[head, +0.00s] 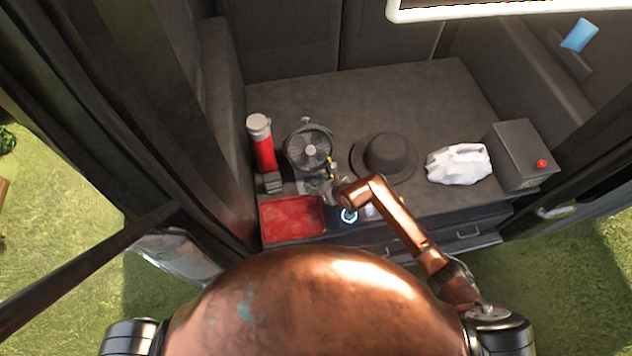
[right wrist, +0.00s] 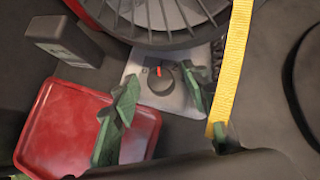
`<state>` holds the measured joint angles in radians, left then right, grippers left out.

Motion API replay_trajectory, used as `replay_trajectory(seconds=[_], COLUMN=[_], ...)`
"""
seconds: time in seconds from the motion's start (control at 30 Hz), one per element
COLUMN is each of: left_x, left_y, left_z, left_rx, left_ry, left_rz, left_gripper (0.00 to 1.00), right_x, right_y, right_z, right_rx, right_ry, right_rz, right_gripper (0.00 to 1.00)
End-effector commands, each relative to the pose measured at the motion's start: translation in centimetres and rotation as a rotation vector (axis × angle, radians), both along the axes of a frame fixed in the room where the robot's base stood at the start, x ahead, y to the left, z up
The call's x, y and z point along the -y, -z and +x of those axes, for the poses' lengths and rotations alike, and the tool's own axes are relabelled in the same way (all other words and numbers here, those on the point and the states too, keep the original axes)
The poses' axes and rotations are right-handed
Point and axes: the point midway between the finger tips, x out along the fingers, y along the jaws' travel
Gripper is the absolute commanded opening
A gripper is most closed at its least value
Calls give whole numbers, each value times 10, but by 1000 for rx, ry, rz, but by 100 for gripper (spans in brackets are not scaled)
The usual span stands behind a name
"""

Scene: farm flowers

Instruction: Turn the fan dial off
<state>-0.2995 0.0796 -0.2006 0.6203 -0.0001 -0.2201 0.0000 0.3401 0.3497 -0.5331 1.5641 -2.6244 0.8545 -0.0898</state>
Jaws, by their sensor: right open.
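The fan (head: 309,150) stands on the dark counter, its round grille facing up toward the head camera. In the right wrist view, its lower grille (right wrist: 165,22) is at the top. Below it, the pale base plate (right wrist: 185,98) carries a round black dial (right wrist: 162,82) with a red mark near its upper edge. My right gripper (head: 325,189) is at the front of the fan base. In the right wrist view, its green fingers (right wrist: 158,97) are open, one on each side of the dial. I cannot tell whether they touch it. My left gripper is out of view.
A red tray (head: 290,218) lies left of the gripper. A red bottle (head: 263,145) and a small grey box (head: 271,183) stand left of the fan. A dark hat (head: 386,155), white cloth (head: 459,164) and grey box (head: 522,154) are to the right. A yellow strap (right wrist: 234,60) hangs beside the dial.

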Motion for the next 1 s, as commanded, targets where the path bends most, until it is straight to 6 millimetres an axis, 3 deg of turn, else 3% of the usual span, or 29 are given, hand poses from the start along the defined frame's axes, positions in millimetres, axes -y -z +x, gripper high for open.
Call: replay_trajectory(seconds=[0.2,0.8,1.0], left_x=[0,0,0], left_y=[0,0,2], left_z=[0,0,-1], left_rx=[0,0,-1], left_ry=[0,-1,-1], left_rz=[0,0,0], left_gripper=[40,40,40], right_x=[0,0,0], right_y=[0,0,0], right_z=[0,0,1], right_rx=[1,0,1], right_ry=[0,-1,-12], right_rz=[1,1,0], right_gripper=[41,1,0])
